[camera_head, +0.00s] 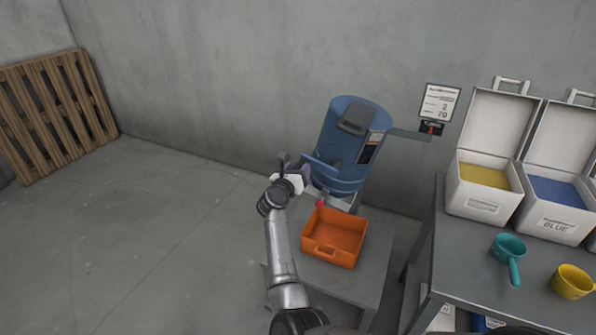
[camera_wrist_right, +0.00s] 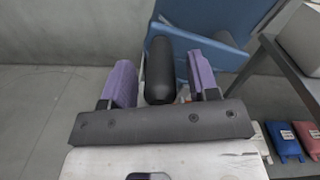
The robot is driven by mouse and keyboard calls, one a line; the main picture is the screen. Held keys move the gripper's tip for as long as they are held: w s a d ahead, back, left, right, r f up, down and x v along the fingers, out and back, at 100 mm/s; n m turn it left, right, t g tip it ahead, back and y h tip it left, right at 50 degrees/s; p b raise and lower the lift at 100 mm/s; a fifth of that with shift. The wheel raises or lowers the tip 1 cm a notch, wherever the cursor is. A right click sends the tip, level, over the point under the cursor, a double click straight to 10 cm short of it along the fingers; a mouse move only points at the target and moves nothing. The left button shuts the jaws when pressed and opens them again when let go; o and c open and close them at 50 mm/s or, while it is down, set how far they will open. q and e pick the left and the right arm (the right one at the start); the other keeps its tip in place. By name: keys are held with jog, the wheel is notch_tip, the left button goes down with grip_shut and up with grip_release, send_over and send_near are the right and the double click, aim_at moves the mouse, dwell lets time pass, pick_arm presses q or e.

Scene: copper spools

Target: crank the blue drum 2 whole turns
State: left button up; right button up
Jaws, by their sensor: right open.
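The blue drum (camera_head: 338,135) stands tilted on a low grey table against the wall, with a dark lid panel on top and a label on its side. Its black crank grip (camera_wrist_right: 160,72) shows upright in the right wrist view, in front of the drum's blue body (camera_wrist_right: 215,35). My right gripper (camera_head: 296,170) is at the drum's left side. In the wrist view its purple finger pads (camera_wrist_right: 161,80) are apart, one on each side of the grip, with a gap visible. My left gripper is not in view.
An orange bin (camera_head: 335,237) sits below the drum on the low table. A wall sign (camera_head: 439,103) hangs right of the drum. Right, a grey table (camera_head: 455,245) holds white boxes of yellow (camera_head: 483,176) and blue material, plus teal and yellow scoops. The floor left is clear up to a pallet (camera_head: 55,115).

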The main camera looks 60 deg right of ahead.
jog(key=shift+d, duration=0.35)
jog(key=shift+c, duration=0.5)
grip_shut()
